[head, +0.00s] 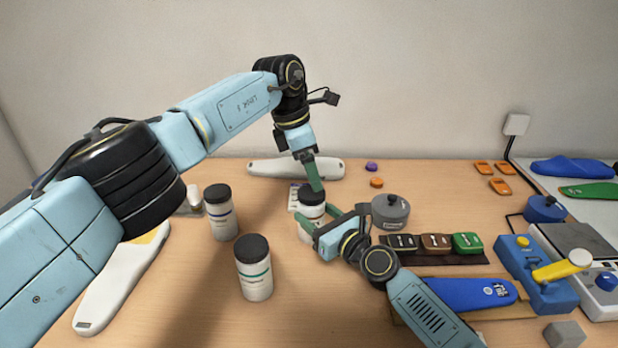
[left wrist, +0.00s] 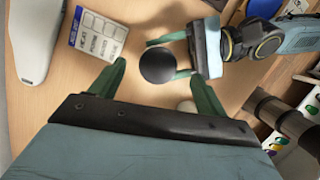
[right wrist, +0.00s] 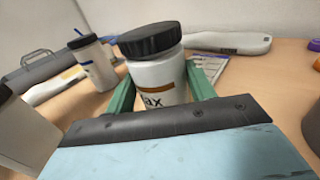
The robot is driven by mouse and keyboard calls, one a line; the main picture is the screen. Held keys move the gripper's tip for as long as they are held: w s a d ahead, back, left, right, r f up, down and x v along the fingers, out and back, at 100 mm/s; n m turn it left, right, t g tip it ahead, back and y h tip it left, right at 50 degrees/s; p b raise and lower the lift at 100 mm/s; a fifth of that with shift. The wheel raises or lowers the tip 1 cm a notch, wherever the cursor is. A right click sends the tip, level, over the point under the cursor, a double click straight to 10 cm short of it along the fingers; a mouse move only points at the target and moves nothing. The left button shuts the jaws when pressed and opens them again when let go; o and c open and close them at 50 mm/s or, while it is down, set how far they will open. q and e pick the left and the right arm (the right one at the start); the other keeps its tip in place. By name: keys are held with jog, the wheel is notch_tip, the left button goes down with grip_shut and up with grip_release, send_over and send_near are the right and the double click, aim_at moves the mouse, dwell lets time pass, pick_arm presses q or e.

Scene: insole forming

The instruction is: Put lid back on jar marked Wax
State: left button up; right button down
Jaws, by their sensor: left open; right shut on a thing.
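The white jar marked Wax (right wrist: 160,80) stands upright on the table, with "ax" and a brown band showing on its label in the right wrist view. Its black lid (right wrist: 150,40) sits on top of the jar; I cannot tell whether it is screwed down. My right gripper (head: 318,222) is shut on the jar's body, one finger on each side. My left gripper (head: 316,188) is open above the jar, pointing down. In the left wrist view the round lid (left wrist: 158,66) shows between its spread fingers, with gaps on both sides.
Two other black-lidded jars stand to the left, one farther back (head: 221,213) and one nearer (head: 254,270). A grey lidded pot (head: 390,212) is close on the right. A printed card (left wrist: 98,36) lies behind the jar. A blue insole (head: 470,294) lies front right.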

pick_arm(q)
jog(key=o, duration=0.5)
jog(key=shift+r, duration=0.1)
jog(key=v, duration=1.2)
pick_arm(e)
jog(key=shift+c, duration=2.2)
grip_release()
